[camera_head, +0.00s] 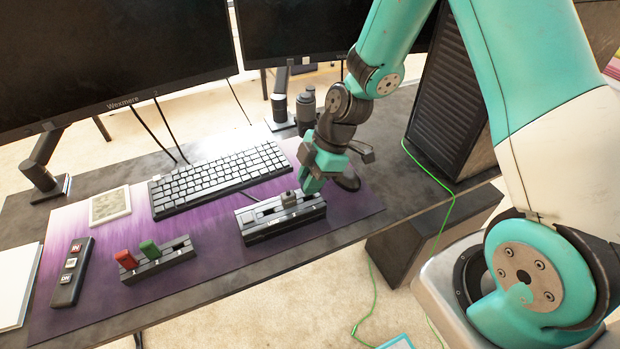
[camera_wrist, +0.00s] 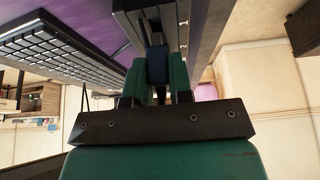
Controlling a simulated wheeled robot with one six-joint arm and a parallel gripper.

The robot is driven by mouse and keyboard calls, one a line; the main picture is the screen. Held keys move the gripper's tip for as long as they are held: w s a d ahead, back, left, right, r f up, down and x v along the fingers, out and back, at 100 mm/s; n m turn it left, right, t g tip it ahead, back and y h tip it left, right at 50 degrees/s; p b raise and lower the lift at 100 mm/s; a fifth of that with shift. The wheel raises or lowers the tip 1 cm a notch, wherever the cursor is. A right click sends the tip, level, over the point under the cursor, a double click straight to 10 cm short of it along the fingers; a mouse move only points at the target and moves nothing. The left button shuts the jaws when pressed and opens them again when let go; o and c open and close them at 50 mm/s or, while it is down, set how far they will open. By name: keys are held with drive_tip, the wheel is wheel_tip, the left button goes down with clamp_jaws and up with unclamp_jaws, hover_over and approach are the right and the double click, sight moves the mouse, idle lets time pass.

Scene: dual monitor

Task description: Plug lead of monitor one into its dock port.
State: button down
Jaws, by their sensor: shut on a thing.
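My gripper (camera_head: 311,184) reaches down at the right end of a long black slotted block (camera_head: 284,221), which looks like the dock. In the wrist view its green fingers (camera_wrist: 158,72) are shut on a dark blue plug (camera_wrist: 157,65), whose far end meets or lies close to the dark block. I cannot tell whether it is seated. A grey connector (camera_head: 288,199) stands on the block just left of the fingers. A smaller black holder (camera_head: 160,262) carries a red plug (camera_head: 125,259) and a green plug (camera_head: 149,249); its right slot looks empty.
A keyboard (camera_head: 220,178) lies behind the blocks, and a black remote-like pad (camera_head: 71,272) lies at the left. Two monitors (camera_head: 110,60) stand at the back. A dark tower (camera_head: 455,100) and a green cable (camera_head: 450,205) are at the right. The purple mat between the blocks is clear.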

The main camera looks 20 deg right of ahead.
drive_tip(key=shift+f+b, duration=1.1)
drive_tip(key=shift+f, duration=0.25)
drive_tip(key=c, duration=0.9)
unclamp_jaws()
drive_tip(key=shift+c, duration=0.2)
drive_tip(key=v, duration=1.7)
drive_tip(key=shift+r+p, duration=0.2)
drive_tip(key=shift+p, duration=0.15)
drive_tip(key=s+a+r+m+p, duration=0.2)
drive_tip(key=s+a+r+m, duration=0.3)
drive_tip(key=s, duration=0.4)
drive_tip(key=s+a+r+m+p, duration=0.2)
drive_tip(key=s+a+r+m, duration=0.4)
drive_tip(key=s, duration=0.3)
drive_tip(key=shift+s+a+r+h, duration=0.3)
drive_tip(key=shift+a+r+h, duration=0.1)
drive_tip(key=shift+a+r, duration=0.3)
